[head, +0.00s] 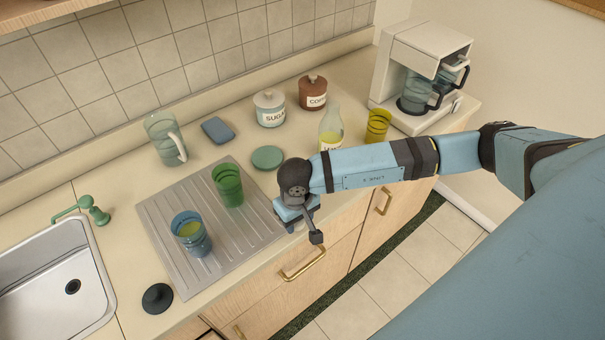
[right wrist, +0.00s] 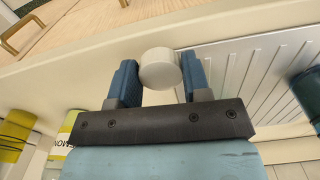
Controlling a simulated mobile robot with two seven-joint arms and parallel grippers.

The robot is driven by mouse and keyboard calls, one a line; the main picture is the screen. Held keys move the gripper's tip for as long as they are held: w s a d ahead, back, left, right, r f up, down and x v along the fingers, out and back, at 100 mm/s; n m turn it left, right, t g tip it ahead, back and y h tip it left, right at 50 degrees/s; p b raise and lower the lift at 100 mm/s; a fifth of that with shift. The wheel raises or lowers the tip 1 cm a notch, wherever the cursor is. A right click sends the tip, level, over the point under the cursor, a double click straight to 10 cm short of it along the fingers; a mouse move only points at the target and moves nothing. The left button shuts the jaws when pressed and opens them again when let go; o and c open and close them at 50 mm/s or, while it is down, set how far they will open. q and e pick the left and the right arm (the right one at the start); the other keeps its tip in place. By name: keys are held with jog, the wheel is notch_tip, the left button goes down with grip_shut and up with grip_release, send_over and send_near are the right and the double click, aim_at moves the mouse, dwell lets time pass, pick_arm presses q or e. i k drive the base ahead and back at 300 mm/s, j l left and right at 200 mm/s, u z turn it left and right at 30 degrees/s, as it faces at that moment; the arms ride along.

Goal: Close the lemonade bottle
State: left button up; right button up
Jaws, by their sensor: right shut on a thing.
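The lemonade bottle (head: 330,128) stands upright on the counter behind my right forearm. It is clear with pale yellow liquid; its lower part is hidden by the arm, and I see no cap on its neck. Part of its label also shows at the left of the right wrist view (right wrist: 64,140). My right gripper (head: 296,213) is over the front counter edge, left of and nearer than the bottle. In the right wrist view, its fingers (right wrist: 159,83) are shut on a round white cap (right wrist: 159,67). The cap is hidden in the head view. My left gripper is not in view.
A green cup (head: 228,185) and a blue cup (head: 191,235) stand on the ridged drainboard (head: 160,215). A yellow cup (head: 378,125) stands right of the bottle. Sugar (head: 269,108) and brown (head: 313,92) canisters stand behind; a coffee machine (head: 405,50) is at right.

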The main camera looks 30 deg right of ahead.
aim_at(331, 127)
jog(key=l+u, duration=0.1)
jog(key=l, duration=0.35)
jog(key=k+l, duration=0.1)
jog(key=l, duration=0.35)
jog(key=l+u, duration=0.15)
jog(key=l, duration=0.3)
jog(key=k+l+u, duration=0.1)
jog(key=l, duration=0.35)
jog(key=k+l+u, duration=0.1)
jog(key=l, duration=0.35)
jog(key=k+l, duration=0.1)
jog(key=l, duration=0.35)
jog(key=u, duration=0.05)
